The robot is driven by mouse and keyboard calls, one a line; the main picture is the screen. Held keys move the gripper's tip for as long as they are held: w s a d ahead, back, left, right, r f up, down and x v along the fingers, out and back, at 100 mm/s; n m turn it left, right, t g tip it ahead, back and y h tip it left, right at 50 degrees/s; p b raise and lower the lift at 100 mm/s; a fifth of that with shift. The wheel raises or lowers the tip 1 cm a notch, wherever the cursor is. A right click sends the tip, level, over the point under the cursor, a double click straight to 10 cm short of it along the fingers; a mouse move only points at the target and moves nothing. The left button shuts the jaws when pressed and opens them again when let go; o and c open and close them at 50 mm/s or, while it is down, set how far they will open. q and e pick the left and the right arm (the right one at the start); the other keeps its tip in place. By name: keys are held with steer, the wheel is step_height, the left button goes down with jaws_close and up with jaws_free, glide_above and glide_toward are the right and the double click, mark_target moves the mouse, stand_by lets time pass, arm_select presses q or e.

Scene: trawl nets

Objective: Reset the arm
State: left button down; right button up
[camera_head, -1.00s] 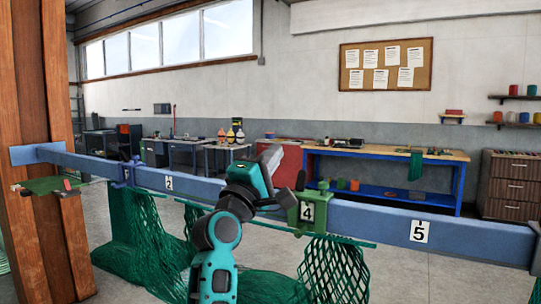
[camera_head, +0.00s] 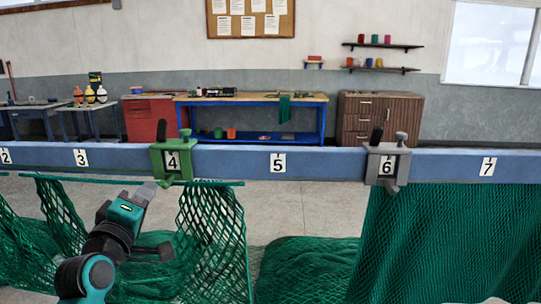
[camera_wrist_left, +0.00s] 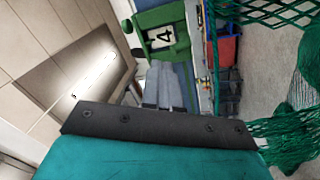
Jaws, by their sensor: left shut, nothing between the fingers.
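My left arm rises from the lower left in the head view. Its gripper (camera_head: 147,190) is shut and empty, just below and left of the green clamp (camera_head: 172,161) marked 4 on the blue rail. In the left wrist view the grey fingers (camera_wrist_left: 166,86) are together, with the green number 4 clamp (camera_wrist_left: 160,35) beyond them. I cannot tell whether they touch it. My right gripper does not show.
The long blue rail (camera_head: 330,163) crosses the view with numbered plates. A grey clamp (camera_head: 387,165) sits at 6. Green net (camera_head: 440,240) hangs at the right, and more net (camera_head: 212,235) hangs near my left arm. A workbench (camera_head: 250,98) stands behind.

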arm_select(q)
steer(key=s+d+f+m+g, duration=0.2)
steer(key=s+f+m+g, duration=0.3)
steer(key=f, duration=0.7)
steer(key=s+d+f+m, duration=0.25)
steer(key=s+f, duration=0.35)
steer(key=f, duration=0.7)
steer(key=s+d+f+m+g+h, duration=0.1)
steer(key=s+d+f+m+g, duration=0.2)
steer(key=s+f+m, duration=0.4)
steer(key=s+f+g, duration=0.1)
steer(key=s+f, duration=0.3)
steer(key=s, duration=0.4)
steer(key=shift+d+f, duration=0.15)
steer(key=shift+f, duration=0.05)
